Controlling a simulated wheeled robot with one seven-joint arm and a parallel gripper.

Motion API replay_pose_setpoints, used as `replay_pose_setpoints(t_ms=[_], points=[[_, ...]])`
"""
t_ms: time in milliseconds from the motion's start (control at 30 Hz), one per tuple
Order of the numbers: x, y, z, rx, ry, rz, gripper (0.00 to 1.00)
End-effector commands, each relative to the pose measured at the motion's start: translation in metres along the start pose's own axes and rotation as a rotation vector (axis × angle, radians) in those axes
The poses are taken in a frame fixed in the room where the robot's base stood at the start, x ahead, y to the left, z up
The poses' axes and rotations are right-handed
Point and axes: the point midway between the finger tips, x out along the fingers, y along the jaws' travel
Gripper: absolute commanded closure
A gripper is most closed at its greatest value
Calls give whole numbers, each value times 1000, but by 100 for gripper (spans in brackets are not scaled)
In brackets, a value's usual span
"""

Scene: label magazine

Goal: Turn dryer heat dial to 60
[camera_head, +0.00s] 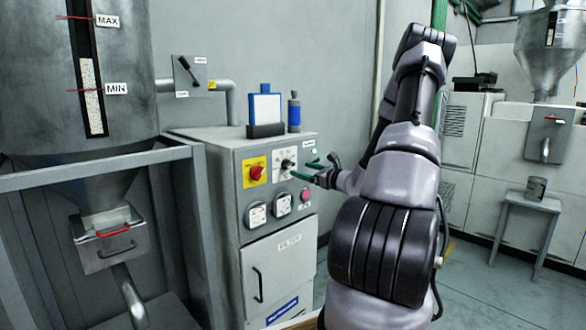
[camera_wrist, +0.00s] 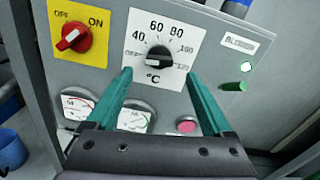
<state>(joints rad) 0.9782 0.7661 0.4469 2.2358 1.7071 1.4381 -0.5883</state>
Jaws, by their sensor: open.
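The heat dial is a black knob (camera_wrist: 159,58) on a white plate (camera_wrist: 186,30) marked OFF, 40, 60, 80 and higher numbers, with °C below. Its pointer seems to face left toward OFF, but the mark is small. In the head view the dial (camera_head: 286,163) is on the upper front of the grey dryer cabinet (camera_head: 225,190). My gripper (camera_wrist: 158,76) is open and empty, its two green fingers pointing at the dial, one to each side and a little below the knob. In the head view my gripper (camera_head: 298,175) is just right of the dial; contact cannot be told.
A red switch (camera_wrist: 72,39) on a yellow OFF/ON plate is left of the dial. A blue-framed box (camera_head: 265,108) and a bottle (camera_head: 294,112) stand on the cabinet.

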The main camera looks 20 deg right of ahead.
Motion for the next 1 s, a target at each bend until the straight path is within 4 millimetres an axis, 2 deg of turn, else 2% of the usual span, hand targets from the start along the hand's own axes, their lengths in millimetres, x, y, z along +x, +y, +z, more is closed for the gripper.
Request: replay_pose_setpoints(t_ms=[100, 300, 467, 700, 767, 800, 933, 1000], points=[[24, 1, 0, -1, -2, 2, 15], [49, 1, 0, 0, -1, 2, 15], [57, 0, 0, 0, 0, 1, 15], [58, 0, 0, 0, 0, 1, 15], [58, 0, 0, -1, 0, 1, 34], [58, 0, 0, -1, 0, 1, 49], [58, 0, 0, -1, 0, 1, 99], [57, 0, 0, -1, 0, 1, 100]])
